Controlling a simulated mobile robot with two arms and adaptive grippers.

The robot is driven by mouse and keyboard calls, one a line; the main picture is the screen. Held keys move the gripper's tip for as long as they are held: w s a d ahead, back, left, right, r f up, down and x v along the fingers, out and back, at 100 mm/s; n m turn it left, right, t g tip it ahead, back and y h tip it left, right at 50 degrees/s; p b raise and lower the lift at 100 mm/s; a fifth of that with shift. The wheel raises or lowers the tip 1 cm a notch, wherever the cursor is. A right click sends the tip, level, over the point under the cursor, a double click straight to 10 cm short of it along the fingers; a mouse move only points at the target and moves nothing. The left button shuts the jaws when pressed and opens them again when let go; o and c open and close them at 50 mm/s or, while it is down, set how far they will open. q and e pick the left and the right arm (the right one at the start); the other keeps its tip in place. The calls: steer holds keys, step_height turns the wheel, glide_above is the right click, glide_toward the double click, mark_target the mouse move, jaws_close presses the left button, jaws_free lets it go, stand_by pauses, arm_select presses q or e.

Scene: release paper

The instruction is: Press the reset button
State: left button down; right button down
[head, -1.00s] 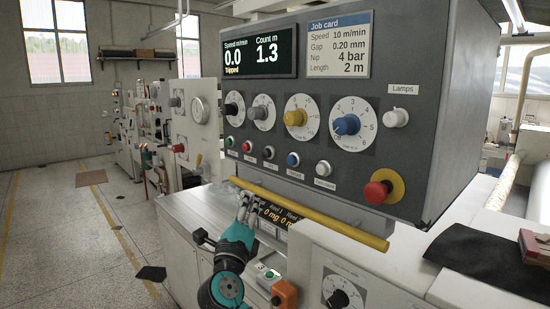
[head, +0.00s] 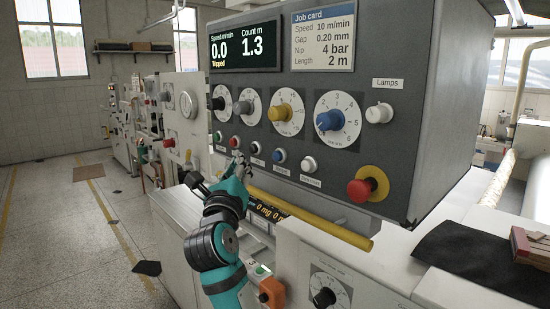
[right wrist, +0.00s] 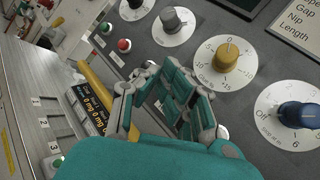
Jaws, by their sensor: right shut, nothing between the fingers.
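A row of push buttons sits low on the grey control panel (head: 400,120). From left they are a green button (head: 218,136), a red button (head: 234,142), a dark-centred button (head: 256,148), a blue button (head: 279,156) and a white button (head: 309,164). Their small labels are too blurred to tell which one is reset. My right gripper (head: 238,160) is shut and empty, its tips just below the red and dark-centred buttons; contact cannot be told. In the right wrist view the gripper (right wrist: 170,90) hides the middle of the row. My left gripper is not in view.
A yellow bar (head: 310,219) runs below the buttons. A red mushroom button on a yellow base (head: 367,187) is at the panel's lower right. Knobs, including a yellow one (head: 282,112) and a blue one (head: 330,120), sit above the row. The display (head: 245,48) reads "Tripped".

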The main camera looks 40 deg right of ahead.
mark_target(278, 156)
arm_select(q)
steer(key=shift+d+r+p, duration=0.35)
arm_select(e)
steer(key=d, duration=0.7)
steer(key=shift+w, duration=0.25)
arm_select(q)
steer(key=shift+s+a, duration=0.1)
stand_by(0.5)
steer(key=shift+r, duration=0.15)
arm_select(e)
steer(key=shift+d, duration=0.15)
arm_select(q)
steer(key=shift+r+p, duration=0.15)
steer(key=shift+p, duration=0.15)
arm_select(e)
steer(key=shift+d, duration=0.3)
